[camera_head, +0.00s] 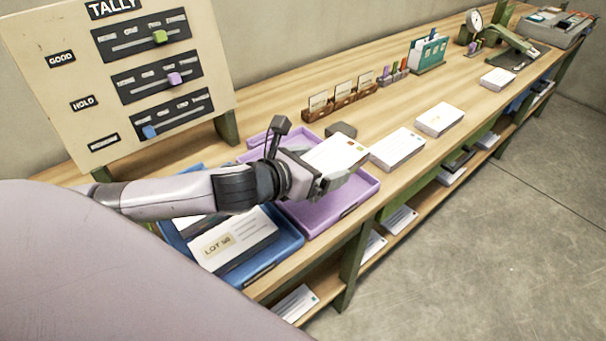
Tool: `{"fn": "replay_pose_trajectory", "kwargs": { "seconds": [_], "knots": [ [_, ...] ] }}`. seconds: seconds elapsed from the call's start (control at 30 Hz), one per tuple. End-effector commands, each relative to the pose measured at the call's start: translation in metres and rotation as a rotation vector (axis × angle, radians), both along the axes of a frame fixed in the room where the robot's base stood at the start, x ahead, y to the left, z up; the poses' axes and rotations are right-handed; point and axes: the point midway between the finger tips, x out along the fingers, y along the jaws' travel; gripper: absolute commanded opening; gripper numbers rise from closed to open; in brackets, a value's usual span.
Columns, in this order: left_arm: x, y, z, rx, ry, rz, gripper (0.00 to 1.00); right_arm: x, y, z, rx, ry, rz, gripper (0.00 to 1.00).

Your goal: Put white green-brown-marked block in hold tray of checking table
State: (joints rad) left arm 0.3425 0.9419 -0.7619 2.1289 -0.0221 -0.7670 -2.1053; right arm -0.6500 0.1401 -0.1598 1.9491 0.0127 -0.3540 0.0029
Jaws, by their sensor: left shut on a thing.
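The white block (335,151) has small green and brown marks at its right corner. My left gripper (328,183) reaches in from the left and is shut on this block. It holds the block over the purple tray (362,193) on the wooden checking table (300,137). The purple tray matches the purple slider in the HOLD row of the tally board (130,65). The gripper and block hide much of the tray's inside, and I cannot tell whether the block touches it. My right gripper is not in view.
A blue tray (283,252) holding white blocks stands on the near side of the purple tray. Other white blocks (398,147) lie along the table to the right. A dark grey object (341,130) sits just behind the held block. Card holders (343,97) stand farther back.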

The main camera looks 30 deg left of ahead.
Motion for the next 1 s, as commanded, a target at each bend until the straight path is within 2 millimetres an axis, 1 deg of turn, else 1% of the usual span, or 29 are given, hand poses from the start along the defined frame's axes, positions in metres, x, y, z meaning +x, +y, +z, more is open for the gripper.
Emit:
{"fn": "replay_pose_trajectory", "kwargs": {
  "seconds": [0.03, 0.2, 0.33, 0.4, 0.5, 0.57, 0.67, 1.0],
  "knots": [
    [0.012, 0.007, 0.019, 0.004, -0.011, -0.017, 0.55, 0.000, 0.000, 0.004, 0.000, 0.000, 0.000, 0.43],
    [0.035, 0.021, 0.060, 0.004, -0.010, -0.062, 0.55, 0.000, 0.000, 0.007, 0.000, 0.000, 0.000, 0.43],
    [0.044, 0.028, 0.082, 0.002, -0.007, -0.078, 0.55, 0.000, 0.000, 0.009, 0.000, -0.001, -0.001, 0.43],
    [0.047, 0.031, 0.089, 0.000, -0.004, -0.084, 0.55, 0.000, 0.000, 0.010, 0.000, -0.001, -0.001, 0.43],
    [0.049, 0.032, 0.094, -0.002, -0.001, -0.088, 0.55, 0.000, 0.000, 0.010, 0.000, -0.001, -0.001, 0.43],
    [0.049, 0.033, 0.091, -0.002, 0.002, -0.090, 0.55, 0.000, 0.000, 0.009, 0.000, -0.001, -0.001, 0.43],
    [0.049, 0.033, 0.074, -0.003, 0.006, -0.090, 0.55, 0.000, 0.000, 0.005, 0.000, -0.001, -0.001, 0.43],
    [0.048, 0.032, -0.013, -0.006, 0.008, -0.090, 0.55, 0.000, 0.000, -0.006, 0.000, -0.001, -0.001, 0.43]
  ]
}}
